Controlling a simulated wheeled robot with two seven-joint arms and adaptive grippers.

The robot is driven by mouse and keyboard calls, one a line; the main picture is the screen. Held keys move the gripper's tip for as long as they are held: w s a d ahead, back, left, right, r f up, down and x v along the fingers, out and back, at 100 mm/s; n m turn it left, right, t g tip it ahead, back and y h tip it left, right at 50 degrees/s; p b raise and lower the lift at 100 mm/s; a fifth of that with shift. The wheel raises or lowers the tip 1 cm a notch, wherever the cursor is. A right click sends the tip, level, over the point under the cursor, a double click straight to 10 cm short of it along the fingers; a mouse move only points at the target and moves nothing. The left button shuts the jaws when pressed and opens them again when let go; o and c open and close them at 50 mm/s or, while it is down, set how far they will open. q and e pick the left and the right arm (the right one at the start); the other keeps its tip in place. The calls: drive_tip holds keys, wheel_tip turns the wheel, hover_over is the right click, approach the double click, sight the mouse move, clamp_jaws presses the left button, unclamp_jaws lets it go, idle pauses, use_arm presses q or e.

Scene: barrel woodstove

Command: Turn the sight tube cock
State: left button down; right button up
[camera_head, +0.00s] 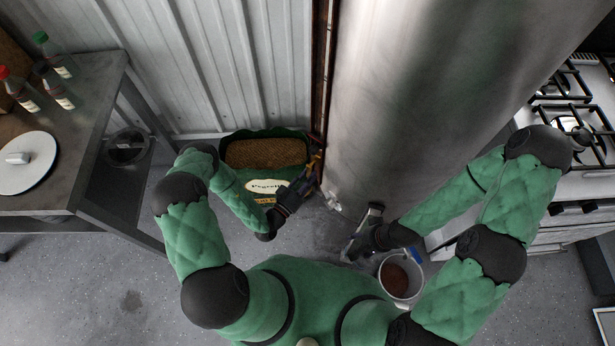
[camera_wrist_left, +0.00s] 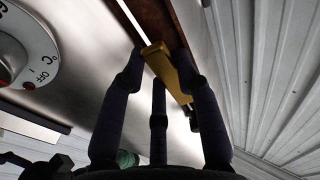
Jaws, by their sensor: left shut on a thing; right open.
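The sight tube (camera_head: 325,75) runs down the left side of the big steel cylinder (camera_head: 420,90). The yellow sight tube cock (camera_wrist_left: 166,66) shows between the dark fingers of my left gripper (camera_wrist_left: 165,70) in the left wrist view. My left gripper (camera_head: 310,175) is shut on the cock near the lower end of the tube, and its fingers hide part of it. My right gripper (camera_head: 361,230) is open and empty, in front of the cylinder's foot and above the bucket.
A bucket (camera_head: 421,283) with brown contents stands on the floor at the right. A sack (camera_head: 240,150) stands behind my left forearm by the corrugated wall (camera_head: 230,60). A metal table (camera_head: 90,150) is left, a stove (camera_head: 590,185) right. A dial (camera_wrist_left: 22,45) is on the cylinder.

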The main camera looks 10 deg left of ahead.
use_arm(q)
drive_tip(key=c, duration=0.9)
unclamp_jaws()
drive_tip(key=shift+v, duration=6.05)
drive_tip(key=shift+d, duration=0.1)
